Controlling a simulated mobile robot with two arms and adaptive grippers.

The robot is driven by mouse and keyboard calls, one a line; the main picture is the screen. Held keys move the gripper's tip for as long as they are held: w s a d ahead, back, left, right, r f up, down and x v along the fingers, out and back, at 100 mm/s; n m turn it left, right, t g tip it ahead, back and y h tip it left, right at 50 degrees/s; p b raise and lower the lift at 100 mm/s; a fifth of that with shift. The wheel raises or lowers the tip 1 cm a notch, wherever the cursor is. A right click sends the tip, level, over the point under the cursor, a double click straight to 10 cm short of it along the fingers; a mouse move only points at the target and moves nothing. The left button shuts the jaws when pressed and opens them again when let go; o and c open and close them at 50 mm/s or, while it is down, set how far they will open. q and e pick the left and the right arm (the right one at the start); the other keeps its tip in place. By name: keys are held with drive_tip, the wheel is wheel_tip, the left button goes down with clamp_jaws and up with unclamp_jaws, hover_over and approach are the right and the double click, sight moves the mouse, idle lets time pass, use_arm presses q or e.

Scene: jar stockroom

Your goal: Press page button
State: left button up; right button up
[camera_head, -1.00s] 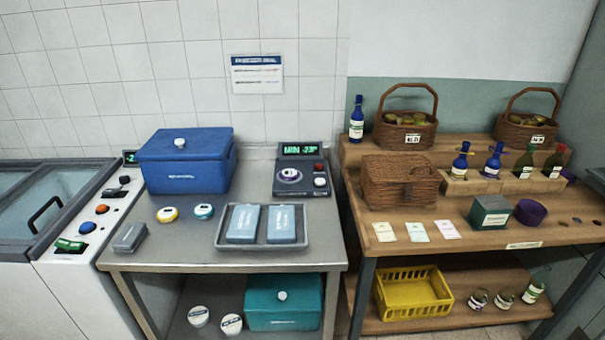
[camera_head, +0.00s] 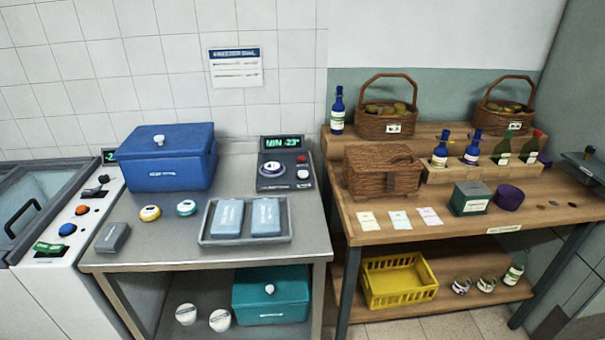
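No button in view has a legible page label. A dark control box (camera_head: 285,164) with a green display reading "MIN -23°" stands at the back right of the steel table. It has a round dial (camera_head: 272,168), a red button (camera_head: 301,159) and a white button (camera_head: 303,174). The white freezer panel at the left has an orange-red button (camera_head: 82,210), a blue button (camera_head: 67,230) and a green rocker-like part (camera_head: 49,247). Neither of my grippers shows in the head view, and nothing covers these buttons.
The steel table (camera_head: 190,240) holds a blue cool box (camera_head: 167,158), a grey tray (camera_head: 243,240) with two pale blue packs, two small round tins and a grey block. The wooden bench (camera_head: 445,228) at right holds baskets, bottles and cards. A yellow crate (camera_head: 398,282) is below.

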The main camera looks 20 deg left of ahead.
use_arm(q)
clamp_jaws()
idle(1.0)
